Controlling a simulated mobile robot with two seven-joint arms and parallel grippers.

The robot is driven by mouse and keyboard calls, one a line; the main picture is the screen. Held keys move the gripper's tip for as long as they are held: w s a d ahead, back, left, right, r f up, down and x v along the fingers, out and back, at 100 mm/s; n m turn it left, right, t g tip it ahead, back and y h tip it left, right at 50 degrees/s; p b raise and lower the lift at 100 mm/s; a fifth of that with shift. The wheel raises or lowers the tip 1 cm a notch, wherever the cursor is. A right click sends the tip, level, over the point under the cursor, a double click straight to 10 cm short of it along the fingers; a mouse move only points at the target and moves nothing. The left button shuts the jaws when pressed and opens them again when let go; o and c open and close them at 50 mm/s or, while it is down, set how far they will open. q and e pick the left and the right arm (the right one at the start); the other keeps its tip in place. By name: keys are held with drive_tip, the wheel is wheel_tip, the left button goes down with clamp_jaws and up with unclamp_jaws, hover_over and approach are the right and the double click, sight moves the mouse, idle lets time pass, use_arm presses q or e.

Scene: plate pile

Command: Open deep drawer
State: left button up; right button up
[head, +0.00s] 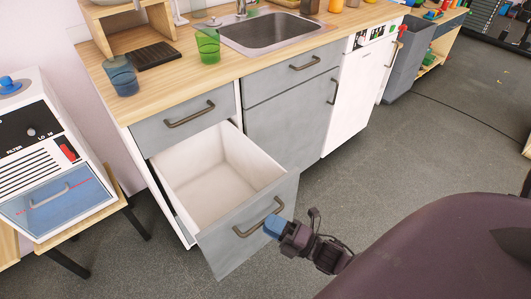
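The deep drawer (215,182) sits below a shallow shut drawer at the left end of the counter. It is pulled well out, and its pale inside looks empty. Its grey front carries a dark bar handle (259,217). My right gripper (273,226) has blue fingertips at the right part of this handle. The fingers overlap the handle there, and I cannot tell whether they are closed around it. My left gripper is not in view.
The shut shallow drawer (192,120) is above. The wooden counter (185,75) holds a sink (268,32), a blue cup (121,75) and a green cup (207,43). A white machine (45,150) stands on a stool at left.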

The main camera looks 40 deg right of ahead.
drive_tip(key=v, duration=0.8)
drive_tip(key=shift+s, duration=0.25)
drive_tip(key=shift+d, duration=0.1)
